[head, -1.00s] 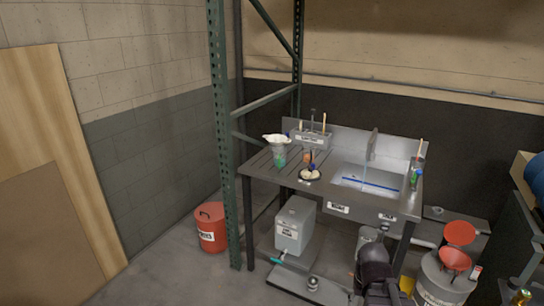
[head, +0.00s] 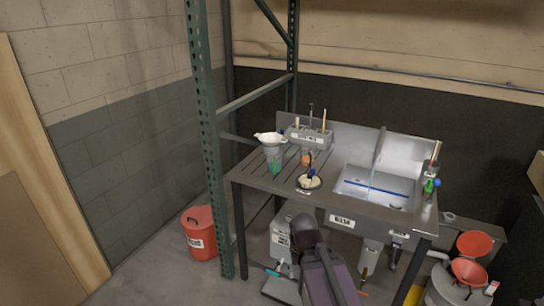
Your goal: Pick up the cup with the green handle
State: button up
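A clear cup with a green handle (head: 273,164) stands on the slatted left part of the metal sink bench (head: 262,186). The green part shows on its lower front. A white, funnel-like piece (head: 270,138) sits at the top of the cup; I cannot tell whether they are joined. My dark arm rises from the bottom of the head view, in front of the bench and well below the cup. My gripper cannot be made out.
A dark dish with pale contents (head: 308,182) is right of the cup. A grey tool holder (head: 310,138) stands behind, and the sink basin (head: 375,187) lies to the right. A green rack post (head: 208,140) rises left of the bench. A red bucket (head: 200,235) is on the floor.

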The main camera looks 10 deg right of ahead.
aim_at(274, 155)
jog(key=z, duration=0.15)
jog(key=i, duration=1)
jog(key=z, duration=0.35)
